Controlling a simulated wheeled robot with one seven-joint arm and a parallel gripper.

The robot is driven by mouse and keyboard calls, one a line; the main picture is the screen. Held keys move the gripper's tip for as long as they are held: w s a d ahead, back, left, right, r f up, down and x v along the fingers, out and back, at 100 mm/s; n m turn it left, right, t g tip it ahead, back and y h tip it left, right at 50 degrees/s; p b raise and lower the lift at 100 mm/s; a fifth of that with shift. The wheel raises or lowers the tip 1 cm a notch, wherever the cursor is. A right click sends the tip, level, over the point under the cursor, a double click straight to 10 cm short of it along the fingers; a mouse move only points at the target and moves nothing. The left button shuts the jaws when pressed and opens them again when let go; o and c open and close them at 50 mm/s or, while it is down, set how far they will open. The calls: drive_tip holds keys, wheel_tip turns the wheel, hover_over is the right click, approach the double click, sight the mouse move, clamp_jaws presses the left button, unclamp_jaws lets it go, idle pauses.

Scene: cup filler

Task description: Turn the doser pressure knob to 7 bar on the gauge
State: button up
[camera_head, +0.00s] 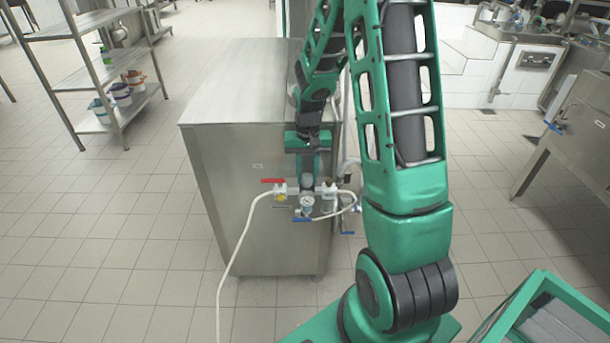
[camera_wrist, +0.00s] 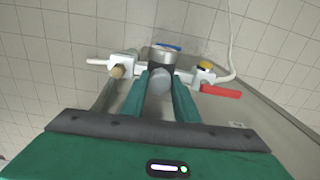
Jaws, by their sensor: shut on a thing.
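The doser pressure knob is a grey round knob (camera_wrist: 159,80) in the wrist view, just in front of the gauge. My gripper (camera_wrist: 159,88) is shut on it, with a green finger on each side. In the head view my gripper (camera_head: 307,178) reaches down to the valve assembly on the front of the steel cabinet. The gauge (camera_head: 307,201) shows there as a small white dial below my gripper, but its needle is too small to read. In the wrist view the gauge (camera_wrist: 161,55) shows from behind or the side, with its face hidden.
A pale hose (camera_head: 236,250) hangs down the front of the steel cabinet (camera_head: 225,82). A shelf rack (camera_head: 85,72) stands at the left. The tiled floor at the left is clear.

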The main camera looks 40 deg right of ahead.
sight(305, 176)
drive_tip(key=shift+a, duration=0.1)
drive_tip(key=shift+w+a+m, duration=0.1)
drive_tip(key=shift+m, duration=1.35)
drive_tip(key=shift+w+a+m, duration=0.1)
drive_tip(key=shift+m, duration=1.35)
drive_tip(key=shift+r, duration=0.1)
drive_tip(key=o, duration=1)
drive_tip(key=shift+o, duration=0.3)
drive_tip(key=shift+d, duration=0.1)
drive_tip(key=shift+s, duration=0.1)
wheel_tip(305, 176, up, 11)
drive_tip(key=shift+f, duration=0.2)
